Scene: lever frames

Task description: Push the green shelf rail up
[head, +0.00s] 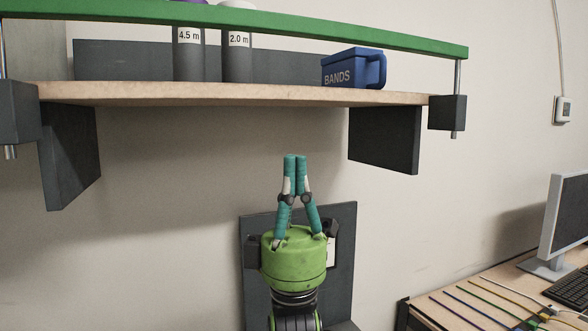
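The green shelf rail (400,43) runs across the top of the head view, in front of and above the front of a wooden shelf (250,95). Its right end sits on a thin metal rod (458,78) that passes through a dark block (447,113). My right gripper (296,160) has a green body and teal fingers pointing up. Its fingertips are together, with nothing visible between them. In the picture it is below the shelf and rail, apart from both. My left gripper is not in view.
Two grey containers labelled 4.5 m (189,60) and 2.0 m (238,60) and a blue BANDS bin (354,70) stand on the shelf. Dark brackets (385,138) hang beneath. A desk (480,290) with cables and a monitor (565,225) is at lower right.

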